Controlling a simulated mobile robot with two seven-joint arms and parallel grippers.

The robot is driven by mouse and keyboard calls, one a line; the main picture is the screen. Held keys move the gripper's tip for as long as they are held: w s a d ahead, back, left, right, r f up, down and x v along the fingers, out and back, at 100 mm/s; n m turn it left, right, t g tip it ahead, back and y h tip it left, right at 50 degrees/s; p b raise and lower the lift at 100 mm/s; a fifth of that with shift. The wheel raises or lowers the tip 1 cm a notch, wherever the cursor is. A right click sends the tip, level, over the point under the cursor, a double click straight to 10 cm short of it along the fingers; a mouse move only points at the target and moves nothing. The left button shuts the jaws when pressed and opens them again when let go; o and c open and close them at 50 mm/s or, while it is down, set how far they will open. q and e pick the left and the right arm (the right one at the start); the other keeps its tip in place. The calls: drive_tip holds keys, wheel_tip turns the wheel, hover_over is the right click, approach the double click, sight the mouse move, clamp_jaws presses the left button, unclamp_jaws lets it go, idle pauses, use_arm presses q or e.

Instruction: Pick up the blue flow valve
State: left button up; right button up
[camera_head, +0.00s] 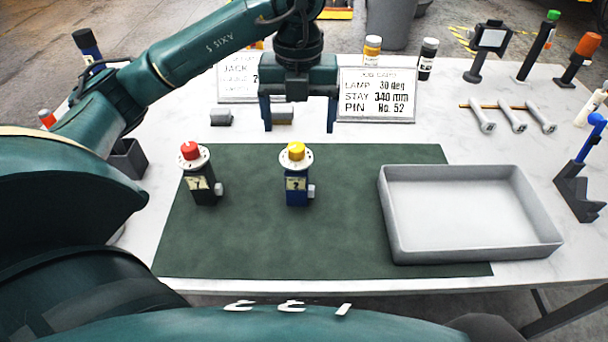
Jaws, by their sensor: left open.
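The blue flow valve (297,190) stands upright on the green mat (350,235). It has a dark blue body, a white dial and a yellow knob on top. A similar valve with a black body and red knob (200,180) stands to its left on the mat. My left gripper (298,127) hangs with its two fingers pointing down, above and behind the blue valve in the picture. The fingers are wide apart and hold nothing. My right gripper does not show.
A grey tray (470,254) lies at the mat's right. Two printed cards stand behind, the right one (376,95) beside the gripper. Grey metal pieces (221,117) lie behind the mat. Bolts (512,118), bottles and upright tools line the back and right. The mat between valve and tray is clear.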

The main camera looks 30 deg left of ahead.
sight(298, 148)
use_arm(q)
wheel_tip(298, 148, down, 5)
drive_tip(key=shift+f+p, duration=0.2)
drive_tip(key=shift+p, duration=0.1)
drive_tip(key=shift+a+f, duration=0.1)
drive_tip(key=shift+f, duration=0.5)
drive_tip(key=f, duration=0.1)
drive_tip(key=f+p, duration=0.1)
drive_tip(key=f, duration=0.1)
drive_tip(key=shift+w+a+f, duration=0.1)
drive_tip(key=shift+a+f, duration=0.2)
drive_tip(key=shift+a, duration=0.05)
drive_tip(key=shift+f, duration=0.35)
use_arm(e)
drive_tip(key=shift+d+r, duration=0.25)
use_arm(q)
drive_tip(key=c, duration=1.2)
clamp_jaws()
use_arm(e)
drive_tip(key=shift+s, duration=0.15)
